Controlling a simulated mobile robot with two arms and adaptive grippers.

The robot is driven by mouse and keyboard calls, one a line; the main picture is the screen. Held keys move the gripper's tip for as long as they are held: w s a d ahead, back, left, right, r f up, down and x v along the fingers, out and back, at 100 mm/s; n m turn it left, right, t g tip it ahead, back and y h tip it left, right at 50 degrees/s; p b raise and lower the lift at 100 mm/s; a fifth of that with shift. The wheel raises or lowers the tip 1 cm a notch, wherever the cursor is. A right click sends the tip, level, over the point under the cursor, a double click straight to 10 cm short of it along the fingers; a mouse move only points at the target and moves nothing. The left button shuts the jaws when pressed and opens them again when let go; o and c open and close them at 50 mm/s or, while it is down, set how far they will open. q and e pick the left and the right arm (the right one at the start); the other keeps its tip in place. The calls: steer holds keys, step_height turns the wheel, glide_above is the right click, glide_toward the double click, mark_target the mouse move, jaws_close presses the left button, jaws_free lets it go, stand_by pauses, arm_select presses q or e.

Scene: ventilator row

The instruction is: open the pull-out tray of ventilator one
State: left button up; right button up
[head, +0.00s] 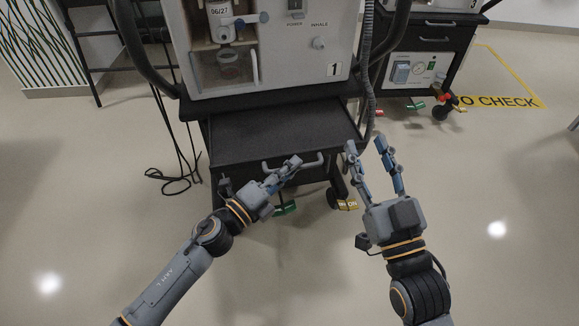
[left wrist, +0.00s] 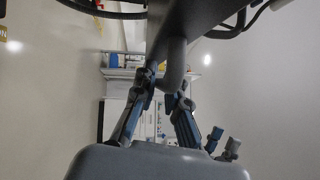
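Ventilator one (head: 277,75), marked "1", stands on a black cart at the top middle of the head view. Its black pull-out tray (head: 265,130) sticks out toward me from under the cart's top, its bare upper surface showing. A grey bar handle (head: 312,163) runs along the tray's front. My left gripper (head: 292,168) is at this handle with its fingers close together around the bar. In the left wrist view the handle (left wrist: 174,62) passes between the two fingertips. My right gripper (head: 366,146) is open and empty, just right of the tray's front corner.
A corrugated hose (head: 367,70) hangs right of the ventilator, near my right fingers. Black cables (head: 178,150) hang to the floor at left. Casters with green and yellow pedals (head: 347,204) stand below. Another cart (head: 425,60) stands behind right. The floor in front is clear.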

arm_select(q)
steer(key=o, duration=0.3)
steer(key=shift+a, duration=0.1)
steer(key=v, duration=1.2)
